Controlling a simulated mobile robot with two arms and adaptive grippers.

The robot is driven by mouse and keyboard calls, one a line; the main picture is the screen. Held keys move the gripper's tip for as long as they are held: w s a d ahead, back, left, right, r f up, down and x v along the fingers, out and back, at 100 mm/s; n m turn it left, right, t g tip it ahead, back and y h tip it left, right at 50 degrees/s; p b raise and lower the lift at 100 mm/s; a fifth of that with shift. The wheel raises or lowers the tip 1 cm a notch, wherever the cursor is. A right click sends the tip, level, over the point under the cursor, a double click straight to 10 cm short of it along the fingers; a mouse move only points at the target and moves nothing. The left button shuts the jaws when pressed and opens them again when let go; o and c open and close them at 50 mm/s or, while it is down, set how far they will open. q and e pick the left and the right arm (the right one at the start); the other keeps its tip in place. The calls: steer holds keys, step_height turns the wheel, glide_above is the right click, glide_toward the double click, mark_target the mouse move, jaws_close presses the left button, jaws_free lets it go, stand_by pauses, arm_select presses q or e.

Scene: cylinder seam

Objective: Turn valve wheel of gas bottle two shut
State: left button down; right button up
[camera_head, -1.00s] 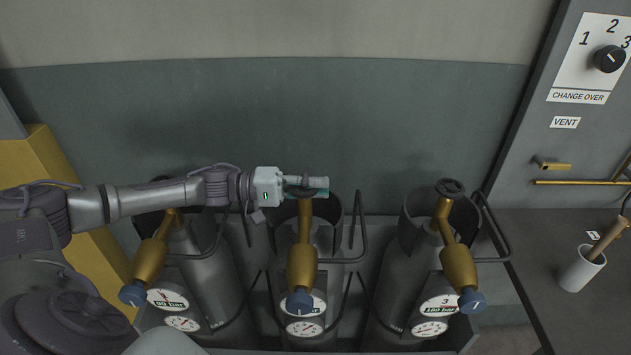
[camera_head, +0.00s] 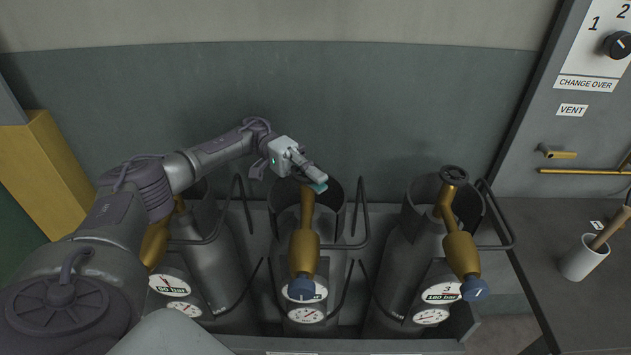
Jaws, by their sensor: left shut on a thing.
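Gas bottle two (camera_head: 275,258) is the grey middle bottle of the row, with a brass regulator (camera_head: 304,250), a blue knob (camera_head: 301,288) and a round gauge (camera_head: 305,315) in front. My left gripper (camera_head: 317,184) is at the top of its valve, inside the open collar (camera_head: 337,225). It points down to the right and is shut on the valve wheel, which the fingers hide almost wholly. My right gripper is not in view.
Bottle three (camera_head: 390,285) stands to the right with its dark wheel (camera_head: 454,175) bare. Bottle one (camera_head: 205,262) stands left, partly behind my arm. Bent grey bars (camera_head: 364,215) flank the collars. A panel with a change-over knob (camera_head: 618,45) is at right.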

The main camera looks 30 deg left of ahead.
arm_select(q)
steer(key=shift+s+f+m+g, duration=0.1)
steer(key=shift+m+g, duration=0.3)
steer(key=shift+g, duration=0.2)
steer(key=c, duration=1.2)
jaws_free()
steer(key=shift+d, duration=0.1)
steer(key=shift+o, duration=0.2)
